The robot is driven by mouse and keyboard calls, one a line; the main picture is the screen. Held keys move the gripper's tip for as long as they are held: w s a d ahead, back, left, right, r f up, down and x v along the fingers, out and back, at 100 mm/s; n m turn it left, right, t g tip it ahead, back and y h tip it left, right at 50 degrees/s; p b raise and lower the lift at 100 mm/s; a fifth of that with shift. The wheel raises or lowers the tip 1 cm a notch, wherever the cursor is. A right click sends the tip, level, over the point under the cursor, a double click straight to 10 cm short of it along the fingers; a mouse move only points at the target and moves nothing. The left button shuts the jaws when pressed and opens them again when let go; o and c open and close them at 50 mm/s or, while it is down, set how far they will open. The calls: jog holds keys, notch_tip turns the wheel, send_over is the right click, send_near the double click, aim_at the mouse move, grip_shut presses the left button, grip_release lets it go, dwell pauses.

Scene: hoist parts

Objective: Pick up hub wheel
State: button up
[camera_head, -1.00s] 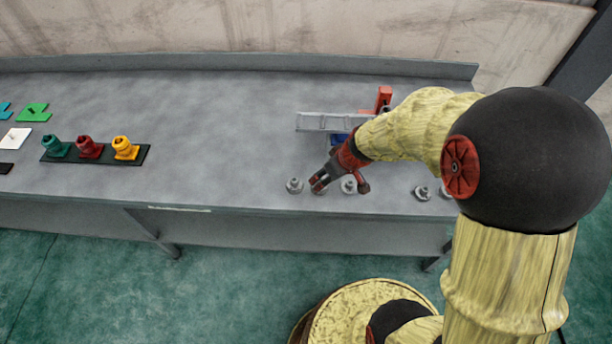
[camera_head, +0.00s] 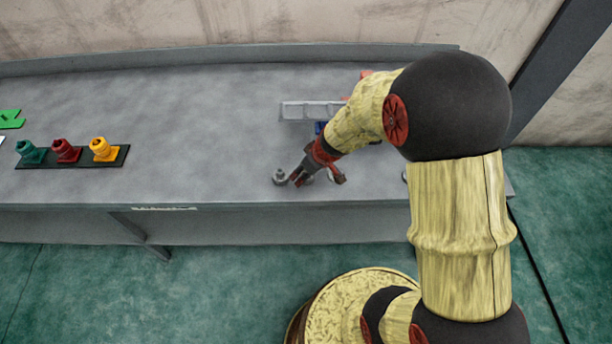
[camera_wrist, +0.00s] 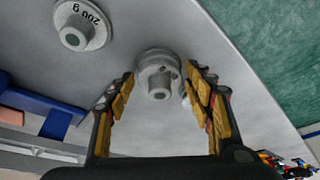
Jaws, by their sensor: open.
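The hub wheel looks to be the grey round part (camera_wrist: 158,75) with a raised centre boss and a small hole in its flange, in the middle of the wrist view. It rests on the grey table (camera_head: 200,100). My gripper (camera_wrist: 158,92) is open, with one yellow-padded finger on each side of the part; contact is not clear. In the head view my gripper (camera_head: 298,181) is low near the table's front edge and largely hides this part.
A grey rail (camera_head: 312,110) and a blue part (camera_wrist: 40,110) lie behind my gripper. A dark tray (camera_head: 75,162) with green, red and yellow fittings stands at the left. The table's front edge is close; the table's middle left is clear.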

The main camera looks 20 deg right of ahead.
jog(key=shift+c, duration=0.4)
jog(key=shift+r, duration=0.15)
grip_shut()
